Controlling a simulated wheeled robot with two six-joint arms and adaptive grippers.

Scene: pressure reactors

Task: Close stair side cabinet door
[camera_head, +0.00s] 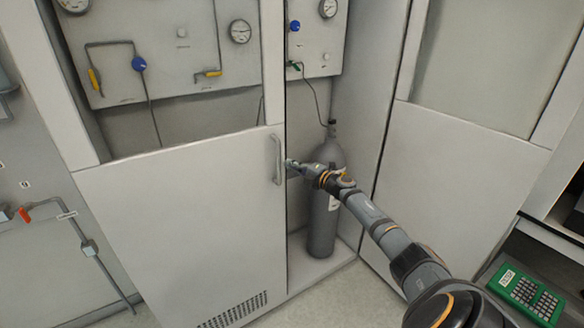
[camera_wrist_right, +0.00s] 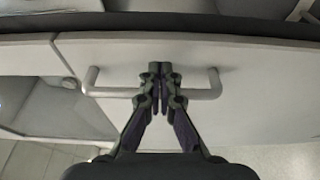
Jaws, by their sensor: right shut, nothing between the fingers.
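A white cabinet door (camera_head: 190,215) with a window opening above fills the left and middle of the head view. Its grey vertical handle (camera_head: 277,160) is near its right edge. To the right of that edge the cabinet is open, and a grey gas cylinder (camera_head: 322,230) shows inside. My right gripper (camera_head: 291,167) is shut and empty, just right of the handle. In the right wrist view the shut fingertips (camera_wrist_right: 161,78) overlap the middle of the handle bar (camera_wrist_right: 202,94); I cannot tell whether they touch it. My left gripper is not in view.
A second white panel (camera_head: 445,180) stands right of the opening. Gauges and valves are mounted on a back panel (camera_head: 180,55) behind the window. Pipework with a red valve (camera_head: 25,215) is at the far left. A green keypad device (camera_head: 525,294) is at the lower right.

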